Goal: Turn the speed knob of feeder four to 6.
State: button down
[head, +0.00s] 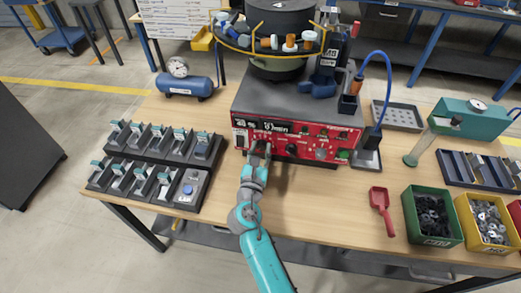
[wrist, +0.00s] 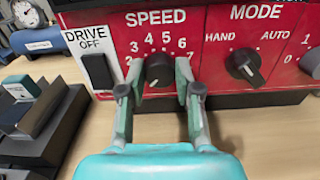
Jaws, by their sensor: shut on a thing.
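The feeder (head: 290,105) is a dark box with a red front panel and a bowl on top. Its black speed knob (wrist: 158,70) sits under the word SPEED, with numbers from about 2 to 7 arched around it. A small pale mark shows on the knob's lower left; which number its pointer lines up with is hard to tell. My gripper (wrist: 159,76) is shut on the speed knob, one finger on each side. In the head view my gripper (head: 258,150) covers the knob at the panel's left part. I cannot read a feeder number.
The drive switch (wrist: 98,72) is left of the knob and the mode knob (wrist: 244,66) is right of it. A rack of dark holders (head: 160,160) stands left on the table. A red scoop (head: 381,205) and a green bin (head: 432,215) are at the right.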

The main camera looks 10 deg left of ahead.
jog(key=m, duration=0.5)
jog(key=shift+d, duration=0.1)
jog(key=m, duration=0.4)
jog(key=shift+m, duration=0.4)
jog(key=m, duration=0.4)
jog(key=shift+f+m, duration=0.15)
jog(key=shift+m, duration=0.15)
jog(key=m, duration=0.4)
jog(key=shift+d+m, duration=0.1)
jog(key=shift+m, duration=0.2)
jog(key=m, duration=0.4)
jog(key=shift+f, duration=0.15)
jog(key=m, duration=0.8)
jog(key=shift+f+m, duration=0.1)
jog(key=shift+m, duration=2)
